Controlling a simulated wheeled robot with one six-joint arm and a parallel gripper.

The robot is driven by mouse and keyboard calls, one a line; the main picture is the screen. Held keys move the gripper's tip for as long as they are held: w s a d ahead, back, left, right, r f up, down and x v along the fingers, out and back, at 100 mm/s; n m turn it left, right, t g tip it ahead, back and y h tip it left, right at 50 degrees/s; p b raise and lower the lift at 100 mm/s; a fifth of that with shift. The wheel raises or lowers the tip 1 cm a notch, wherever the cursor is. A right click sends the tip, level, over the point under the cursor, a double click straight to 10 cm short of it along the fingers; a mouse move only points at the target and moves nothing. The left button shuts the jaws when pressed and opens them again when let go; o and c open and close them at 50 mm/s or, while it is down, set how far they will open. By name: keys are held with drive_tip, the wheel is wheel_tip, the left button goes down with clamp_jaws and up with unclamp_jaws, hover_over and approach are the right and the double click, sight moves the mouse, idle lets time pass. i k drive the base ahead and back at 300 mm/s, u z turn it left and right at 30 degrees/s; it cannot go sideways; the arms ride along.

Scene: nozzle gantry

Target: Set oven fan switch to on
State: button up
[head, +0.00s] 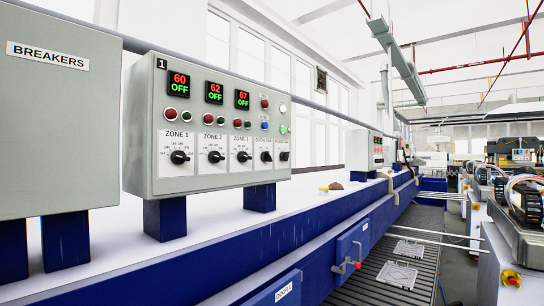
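A grey control box (140,130) marked 1 stands on blue legs at the left of centre. Its front carries a row of black rotary knobs, labelled ZONE 1, ZONE 2 and ZONE 3 from the left. The fourth knob (266,156) has a small label above it that seems to read OVEN FAN; its setting is too small to tell. Another black knob (284,156) sits at its right. Three displays (179,86) read 60, 62 and 67, each with OFF in green. My gripper is not in view.
A grey BREAKERS cabinet (60,130) stands close at the left. A white bench top (230,232) with a blue front runs below the box.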

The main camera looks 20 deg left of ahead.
sight(265, 156)
drive_tip(key=u, duration=0.5)
drive_tip(key=i, duration=0.8)
drive_tip(key=u, duration=0.65)
